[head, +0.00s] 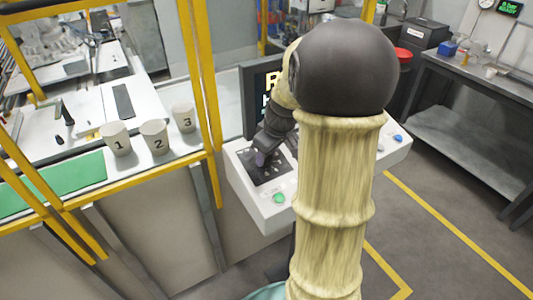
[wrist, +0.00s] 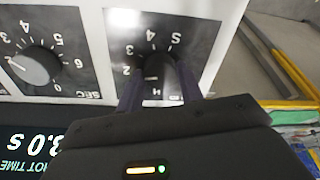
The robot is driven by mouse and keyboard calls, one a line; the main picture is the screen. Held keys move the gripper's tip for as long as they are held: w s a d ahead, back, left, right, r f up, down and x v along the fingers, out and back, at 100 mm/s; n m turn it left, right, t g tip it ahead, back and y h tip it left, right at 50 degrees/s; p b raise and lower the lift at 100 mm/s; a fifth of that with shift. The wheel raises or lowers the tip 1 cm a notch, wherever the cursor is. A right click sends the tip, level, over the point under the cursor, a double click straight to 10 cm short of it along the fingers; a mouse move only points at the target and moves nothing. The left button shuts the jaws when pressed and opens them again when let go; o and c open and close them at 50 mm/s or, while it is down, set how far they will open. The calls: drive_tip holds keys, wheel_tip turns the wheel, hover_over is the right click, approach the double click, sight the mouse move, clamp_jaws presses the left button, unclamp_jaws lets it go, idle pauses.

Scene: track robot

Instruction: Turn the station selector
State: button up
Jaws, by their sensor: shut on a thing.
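The station selector is a dark knob (wrist: 157,65) on a dark dial plate (wrist: 190,35) marked with digits and letters, seen upside down in the wrist view. My gripper (wrist: 158,75) is shut on this knob, one finger on each side. The knob's lower part and some markings are hidden by the fingers and gripper body, so I cannot tell its exact setting. In the head view my gripper (head: 263,153) points down at the white control panel (head: 240,180), and my arm hides much of the panel and the knob.
A second knob (wrist: 35,65), marked SEC, sits beside the selector. A green button (head: 279,198) and a blue button (head: 398,138) are on the panel. A dark screen (head: 252,85) stands behind. Cups numbered 1 (head: 116,138), 2 (head: 154,136) and 3 (head: 184,117) stand left, behind yellow posts.

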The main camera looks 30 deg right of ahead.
drive_tip(key=m, duration=0.3)
drive_tip(key=shift+m, duration=0.4)
drive_tip(key=m+p, duration=0.1)
drive_tip(key=m, duration=0.2)
drive_tip(key=shift+m+t, duration=0.3)
drive_tip(key=m+p, duration=0.1)
drive_tip(key=m, duration=0.2)
drive_tip(key=m+p, duration=0.1)
drive_tip(key=m, duration=0.2)
drive_tip(key=shift+s+a+r+m+h+p, duration=0.1)
drive_tip(key=shift+a+m+h+p, duration=0.05)
drive_tip(key=shift+m+h+p, duration=0.2)
drive_tip(key=m+p, duration=0.3)
drive_tip(key=m, duration=0.1)
drive_tip(key=m+p, duration=0.3)
drive_tip(key=m, duration=0.2)
drive_tip(key=shift+m+h, duration=0.35)
drive_tip(key=o, duration=1)
